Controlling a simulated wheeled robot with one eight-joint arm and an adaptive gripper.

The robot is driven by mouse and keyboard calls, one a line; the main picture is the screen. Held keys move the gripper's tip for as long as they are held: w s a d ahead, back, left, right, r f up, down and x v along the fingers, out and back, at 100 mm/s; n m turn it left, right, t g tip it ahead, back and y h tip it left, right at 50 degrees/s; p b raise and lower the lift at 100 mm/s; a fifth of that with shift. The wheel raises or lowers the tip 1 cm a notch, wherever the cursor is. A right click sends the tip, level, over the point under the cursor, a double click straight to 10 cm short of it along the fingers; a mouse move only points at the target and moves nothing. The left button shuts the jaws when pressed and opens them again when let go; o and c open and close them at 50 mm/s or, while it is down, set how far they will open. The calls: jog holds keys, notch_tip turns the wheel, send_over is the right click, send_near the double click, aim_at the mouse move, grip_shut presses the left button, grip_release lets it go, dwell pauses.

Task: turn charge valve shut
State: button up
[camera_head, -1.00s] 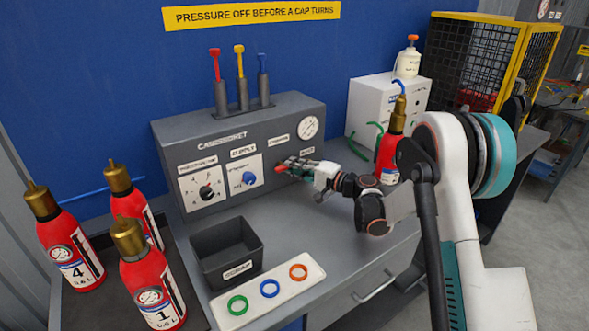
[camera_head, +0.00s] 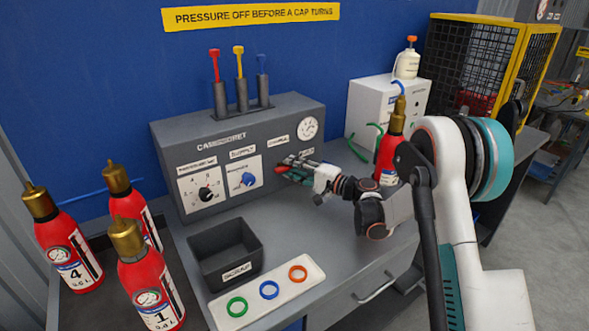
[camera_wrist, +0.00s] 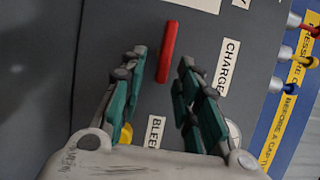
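The charge valve's handle is a red bar (camera_wrist: 167,52) on the grey panel, beside the label "CHARGE" (camera_wrist: 229,68) in the wrist view. It runs nearly upright in that picture, tilted slightly. My gripper (camera_wrist: 162,57) is open, with one teal finger on each side of the bar and a visible gap on both sides. I cannot tell how deep the bar sits between the fingertips. In the head view my gripper (camera_head: 291,170) is at the right part of the grey console's front (camera_head: 225,137) and hides most of the valve; a bit of red shows there.
A yellow knob (camera_wrist: 126,133) and a "BLEED" label (camera_wrist: 155,130) lie near my left finger in the wrist view. The console also bears a pressure gauge (camera_head: 308,127) and a blue knob (camera_head: 248,179). A red extinguisher (camera_head: 389,155) stands close behind my arm. A black bin (camera_head: 226,252) stands in front.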

jog(key=v, duration=1.2)
jog(key=shift+f, duration=0.1)
jog(key=s+r+n+g+h, duration=0.15)
jog(key=s+r+h, duration=0.25)
jog(key=s, duration=0.4)
jog(key=s+r+n+g+h, duration=0.1)
jog(key=s+r+n+h, duration=0.15)
jog(key=s+r, duration=0.4)
jog(key=s+d+f+n+h, duration=0.1)
jog(key=s+d+h, duration=0.3)
jog(key=s, duration=0.8)
jog(key=s+d+f+n+h, duration=0.1)
jog(key=s+d+h, duration=0.3)
jog(key=s, duration=0.8)
jog(key=d+f, duration=0.1)
jog(key=d, duration=0.1)
jog(key=shift+s+d+n, duration=0.35)
jog(key=shift+n, duration=0.05)
